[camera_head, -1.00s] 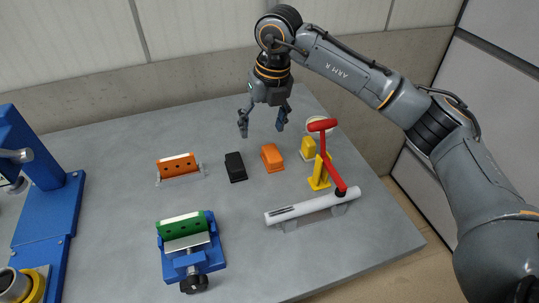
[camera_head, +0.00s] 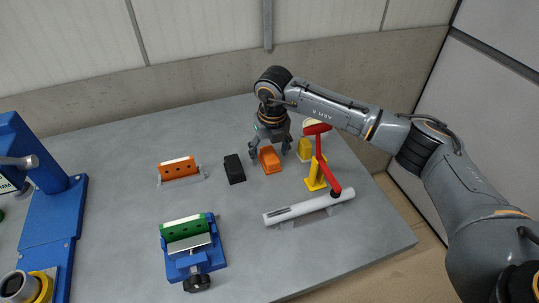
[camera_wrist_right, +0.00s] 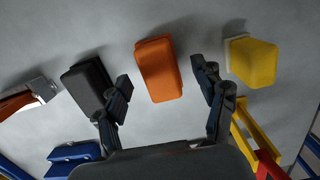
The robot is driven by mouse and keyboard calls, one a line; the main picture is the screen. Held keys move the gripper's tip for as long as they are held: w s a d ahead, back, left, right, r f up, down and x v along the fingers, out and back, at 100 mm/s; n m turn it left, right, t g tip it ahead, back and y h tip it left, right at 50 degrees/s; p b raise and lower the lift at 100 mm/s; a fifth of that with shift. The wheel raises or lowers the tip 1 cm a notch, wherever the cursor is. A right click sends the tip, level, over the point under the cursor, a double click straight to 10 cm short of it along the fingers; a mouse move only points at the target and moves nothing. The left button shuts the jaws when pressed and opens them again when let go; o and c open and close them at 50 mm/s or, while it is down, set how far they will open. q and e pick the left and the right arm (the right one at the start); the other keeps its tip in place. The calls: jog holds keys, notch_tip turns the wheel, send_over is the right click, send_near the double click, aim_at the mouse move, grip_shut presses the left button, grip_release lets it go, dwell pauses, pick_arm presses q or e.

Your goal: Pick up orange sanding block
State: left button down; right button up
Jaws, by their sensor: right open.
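The orange sanding block (camera_head: 270,161) lies on the grey table, between a black block (camera_head: 234,168) and a yellow block (camera_head: 304,149). In the right wrist view the orange block (camera_wrist_right: 158,69) sits ahead of and between my open fingers. My right gripper (camera_head: 269,153) is open and empty, pointing down close to the orange block; its fingers also show in the right wrist view (camera_wrist_right: 164,86). Whether the fingers are level with the block I cannot tell. My left gripper is not in view.
An orange piece in a holder (camera_head: 180,170) and a blue vise with a green piece (camera_head: 188,231) are at left. A blue machine (camera_head: 45,210) stands far left.

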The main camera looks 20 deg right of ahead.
jog(key=shift+w+f, duration=0.15)
jog(key=shift+f, duration=0.75)
jog(key=shift+c, duration=0.4)
jog(key=c, duration=1.2)
jog(key=shift+r, duration=0.15)
jog(key=shift+r, duration=0.55)
jog(key=s+r+b, duration=0.1)
jog(key=s+r, duration=0.3)
jog(key=s+a+r+b, duration=0.1)
jog(key=s+r+b, duration=0.1)
jog(key=s, duration=0.3)
jog(key=s+a+r+b, duration=0.1)
jog(key=s+r, duration=0.4)
jog(key=shift+a+r+b, duration=0.2)
jog(key=shift+r+b, duration=0.15)
jog(key=shift+b, duration=0.05)
